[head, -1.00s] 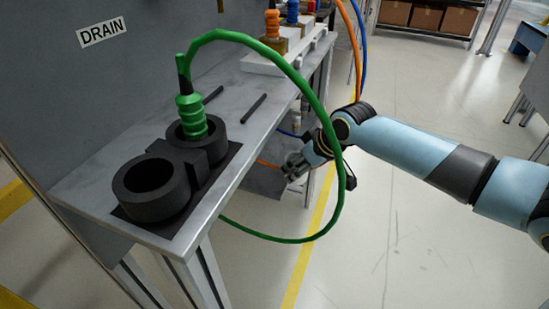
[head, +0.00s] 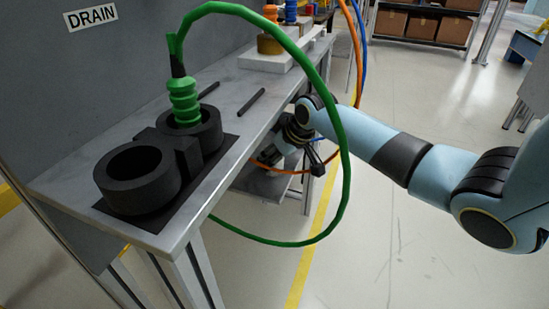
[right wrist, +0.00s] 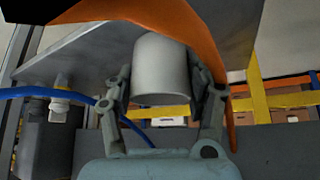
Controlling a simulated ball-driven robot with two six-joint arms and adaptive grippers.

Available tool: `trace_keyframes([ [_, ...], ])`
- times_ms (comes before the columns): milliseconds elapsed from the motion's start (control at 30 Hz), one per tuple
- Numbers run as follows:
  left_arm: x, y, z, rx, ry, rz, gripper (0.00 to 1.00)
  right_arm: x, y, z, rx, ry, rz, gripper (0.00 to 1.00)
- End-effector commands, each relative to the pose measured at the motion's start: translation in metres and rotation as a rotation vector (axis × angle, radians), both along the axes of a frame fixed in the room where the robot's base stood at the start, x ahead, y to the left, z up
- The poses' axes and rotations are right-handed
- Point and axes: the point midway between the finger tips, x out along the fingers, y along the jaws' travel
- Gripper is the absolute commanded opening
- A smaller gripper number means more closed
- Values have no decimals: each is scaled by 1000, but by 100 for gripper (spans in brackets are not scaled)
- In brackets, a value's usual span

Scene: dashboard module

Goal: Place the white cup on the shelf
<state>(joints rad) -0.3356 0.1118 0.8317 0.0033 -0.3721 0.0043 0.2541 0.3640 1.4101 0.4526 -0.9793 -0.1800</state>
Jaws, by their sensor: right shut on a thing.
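The white cup (right wrist: 162,68) shows in the right wrist view, between the two fingers of my right gripper (right wrist: 162,88), which is shut on it. In the head view my right gripper (head: 272,156) reaches in under the table's front edge, partly hidden, and the cup cannot be seen there. A low grey shelf (head: 262,184) sits under the tabletop, just below the gripper. Whether the cup touches the shelf cannot be told. My left gripper is not in view.
The grey tabletop (head: 222,97) holds a black double-ring holder (head: 137,178) with a green connector (head: 183,101). Its green hose (head: 346,160) loops in front of my right arm. An orange cable (right wrist: 185,25) crosses close to the cup. Open floor lies right.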

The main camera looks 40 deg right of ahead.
Motion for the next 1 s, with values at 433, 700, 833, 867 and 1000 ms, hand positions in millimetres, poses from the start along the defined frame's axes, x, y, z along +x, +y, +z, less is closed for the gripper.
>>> trace_keyframes([
  [433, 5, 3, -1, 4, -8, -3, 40, 0, 0, -1, 0, 0, 0, 77],
  [700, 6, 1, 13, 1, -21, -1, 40, -13, -2, 28, -2, -3, 1, 77],
  [833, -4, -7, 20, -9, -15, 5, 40, -26, -3, 48, -3, -3, 1, 77],
  [867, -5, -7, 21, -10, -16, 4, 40, -29, -3, 52, -2, -3, 1, 77],
  [1000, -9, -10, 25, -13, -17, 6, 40, -38, -4, 63, -1, -2, 0, 77],
])
